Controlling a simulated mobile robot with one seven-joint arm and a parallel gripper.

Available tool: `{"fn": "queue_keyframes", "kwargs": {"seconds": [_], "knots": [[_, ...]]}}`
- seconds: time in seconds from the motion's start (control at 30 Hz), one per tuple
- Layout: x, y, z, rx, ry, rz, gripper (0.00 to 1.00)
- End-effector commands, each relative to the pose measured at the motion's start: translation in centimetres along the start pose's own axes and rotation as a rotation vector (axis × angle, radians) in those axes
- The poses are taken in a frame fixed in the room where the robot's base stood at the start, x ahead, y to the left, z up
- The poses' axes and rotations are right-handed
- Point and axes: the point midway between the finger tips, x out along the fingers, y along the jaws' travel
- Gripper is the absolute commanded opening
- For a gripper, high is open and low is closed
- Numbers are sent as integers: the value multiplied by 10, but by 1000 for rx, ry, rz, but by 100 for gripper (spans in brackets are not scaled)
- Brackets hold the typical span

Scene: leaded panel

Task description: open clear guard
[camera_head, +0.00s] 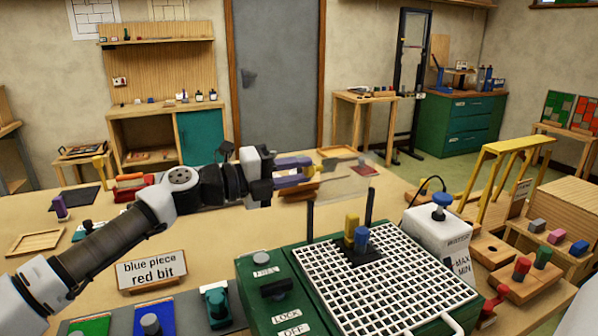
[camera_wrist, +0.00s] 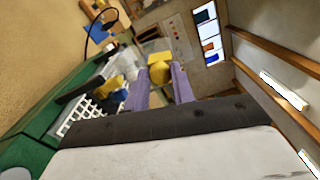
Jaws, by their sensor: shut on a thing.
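The clear guard (camera_head: 345,174) is a faint see-through panel, raised above the green machine (camera_head: 262,294) and its white grid top (camera_head: 370,300). Two dark upright bars stand below it at the grid's back. My gripper (camera_head: 306,172) is at the guard's left edge, with its purple fingers shut on a yellow knob. In the wrist view, the yellow knob (camera_wrist: 160,70) sits between the fingertips, and the clear guard (camera_wrist: 155,46) shows faintly beyond it. The guard's exact outline and tilt are hard to tell.
A yellow bit (camera_head: 352,222) and a blue bit (camera_head: 361,240) stand on a dark patch of the grid. A white box (camera_head: 438,232) with a blue knob stands at the grid's right. A sign (camera_head: 152,270) reads "blue piece red bit".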

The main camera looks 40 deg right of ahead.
Motion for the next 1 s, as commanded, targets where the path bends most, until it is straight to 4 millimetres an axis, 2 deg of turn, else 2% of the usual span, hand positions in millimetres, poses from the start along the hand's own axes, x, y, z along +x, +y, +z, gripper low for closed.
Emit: {"fn": "queue_keyframes", "kwargs": {"seconds": [0.6, 0.63, 0.77, 1.0], "knots": [[0, 0, 4, -40, -1, -1, 0], [0, 0, 4, -40, -2, -1, 27], [0, 0, 4, -40, -1, 0, 44], [0, 0, 4, -40, -1, 0, 46]]}}
